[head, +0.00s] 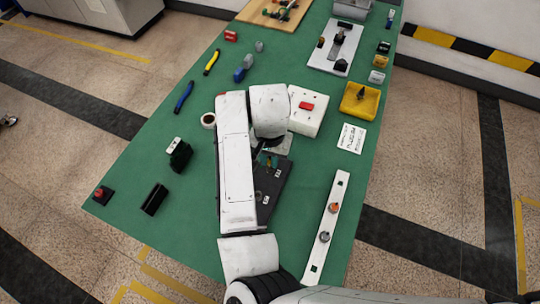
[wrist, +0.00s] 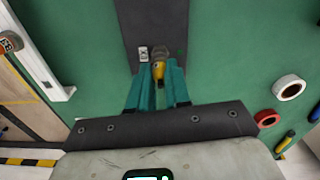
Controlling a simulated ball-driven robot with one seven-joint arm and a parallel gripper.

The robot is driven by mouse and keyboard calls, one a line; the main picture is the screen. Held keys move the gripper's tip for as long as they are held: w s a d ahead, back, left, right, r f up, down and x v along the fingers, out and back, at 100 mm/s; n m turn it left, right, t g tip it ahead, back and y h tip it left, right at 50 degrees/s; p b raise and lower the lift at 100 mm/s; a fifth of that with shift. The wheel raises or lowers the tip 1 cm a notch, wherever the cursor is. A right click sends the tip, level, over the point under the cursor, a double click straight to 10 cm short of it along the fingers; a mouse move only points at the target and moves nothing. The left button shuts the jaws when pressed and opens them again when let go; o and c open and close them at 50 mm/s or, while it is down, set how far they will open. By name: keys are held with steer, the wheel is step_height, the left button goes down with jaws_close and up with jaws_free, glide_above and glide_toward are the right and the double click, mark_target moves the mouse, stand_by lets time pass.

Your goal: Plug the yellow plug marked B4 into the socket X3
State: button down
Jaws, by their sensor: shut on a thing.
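My gripper (wrist: 160,80) is shut on a yellow plug (wrist: 159,72), between its teal fingers. The plug's front end is at a dark round part against the dark panel (wrist: 158,20); I cannot tell whether it is seated or only close. A small white label (wrist: 144,54) sits on the panel just left of the plug; its text is too small to read. No B4 or X3 marking is legible. In the head view the panel (head: 270,185) lies on the green table, partly covered by my arm, which mostly hides the gripper and plug.
A white strip (head: 335,205) with two round fittings lies right of the panel.

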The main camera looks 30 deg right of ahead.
mark_target(270, 158)
steer(key=shift+f, duration=0.45)
steer(key=c, duration=1)
jaws_free()
step_height(270, 158, up, 11)
steer(key=shift+f+b, duration=0.1)
steer(key=shift+b, duration=0.3)
